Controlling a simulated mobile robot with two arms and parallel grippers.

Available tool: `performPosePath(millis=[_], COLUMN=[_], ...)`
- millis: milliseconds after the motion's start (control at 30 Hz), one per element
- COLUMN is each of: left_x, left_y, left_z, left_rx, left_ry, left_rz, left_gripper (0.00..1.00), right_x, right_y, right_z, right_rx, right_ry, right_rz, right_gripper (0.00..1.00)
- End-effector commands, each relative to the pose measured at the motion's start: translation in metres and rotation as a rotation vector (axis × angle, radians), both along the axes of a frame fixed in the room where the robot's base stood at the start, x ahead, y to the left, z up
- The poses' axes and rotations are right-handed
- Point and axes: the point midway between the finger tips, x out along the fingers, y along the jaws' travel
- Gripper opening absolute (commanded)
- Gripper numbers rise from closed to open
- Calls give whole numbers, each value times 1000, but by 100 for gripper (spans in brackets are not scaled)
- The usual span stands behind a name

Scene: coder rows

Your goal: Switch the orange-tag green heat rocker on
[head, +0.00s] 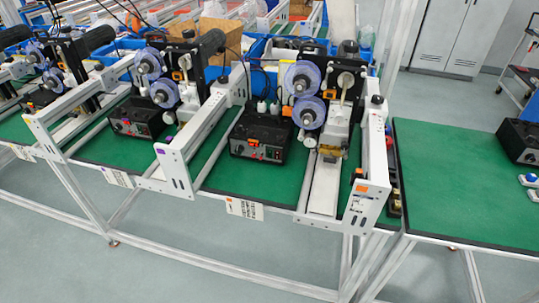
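A black control box (258,136) stands on the green mat of the row's rightmost full station. A small orange mark (253,141) and small red buttons show on its front face. Another orange tag (361,188) is on the white frame right of this station, and a white label card (245,209) hangs at the table's front edge below the box. Neither of my grippers is in view.
A second black control box (137,117) stands at the station to the left. White rails and blue-reel machines (304,95) flank and back the boxes. The right table (450,180) is mostly bare green. Grey floor in front is clear.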

Motion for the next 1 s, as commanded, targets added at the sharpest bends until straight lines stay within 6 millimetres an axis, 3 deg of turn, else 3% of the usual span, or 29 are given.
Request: performPosePath(millis=[300,1000], left_x=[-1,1], left_y=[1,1], left_z=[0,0], left_rx=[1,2], left_ry=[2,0], left_rz=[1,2], left_gripper=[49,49], right_x=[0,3], right_y=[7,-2], right_z=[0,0], right_rx=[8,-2], right_ry=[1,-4], right_rz=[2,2], right_gripper=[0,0])
